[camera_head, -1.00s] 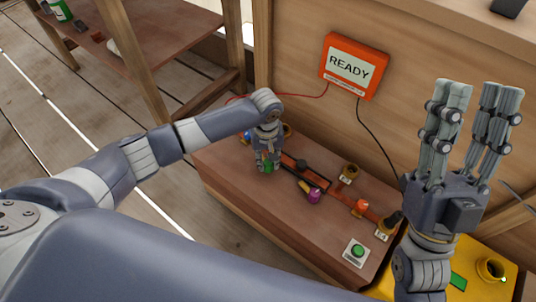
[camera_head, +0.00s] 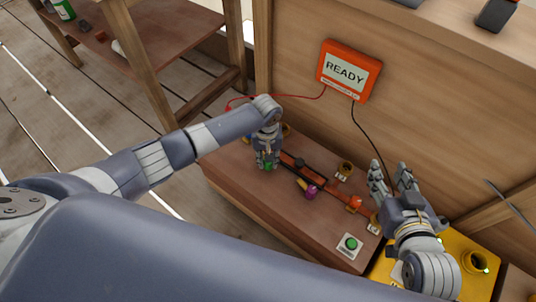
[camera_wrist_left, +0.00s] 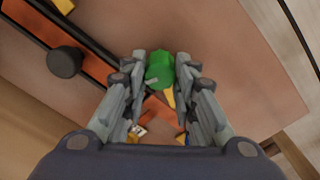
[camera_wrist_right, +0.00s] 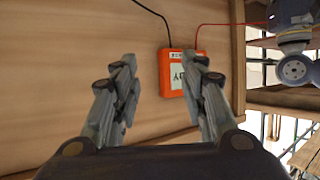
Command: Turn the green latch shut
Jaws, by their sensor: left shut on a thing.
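The green latch (camera_wrist_left: 160,70) shows between the fingertips of my left gripper (camera_wrist_left: 160,72) in the left wrist view. The fingers press on it from both sides, and a yellow part sticks out just below it. In the head view the green latch (camera_head: 268,167) is partly hidden under my left gripper (camera_head: 266,160) at the left end of the bench. My right gripper (camera_head: 393,180) is above the right end of the bench. Its fingers are spread with nothing between them in the right wrist view (camera_wrist_right: 160,85).
A dark slotted rail (camera_head: 303,170) with a black knob runs along the wooden bench (camera_head: 245,180). A purple handle (camera_head: 311,191), an orange part (camera_head: 354,204) and a green button (camera_head: 351,243) are to the right. An orange "READY" screen (camera_head: 350,70) hangs on the wall.

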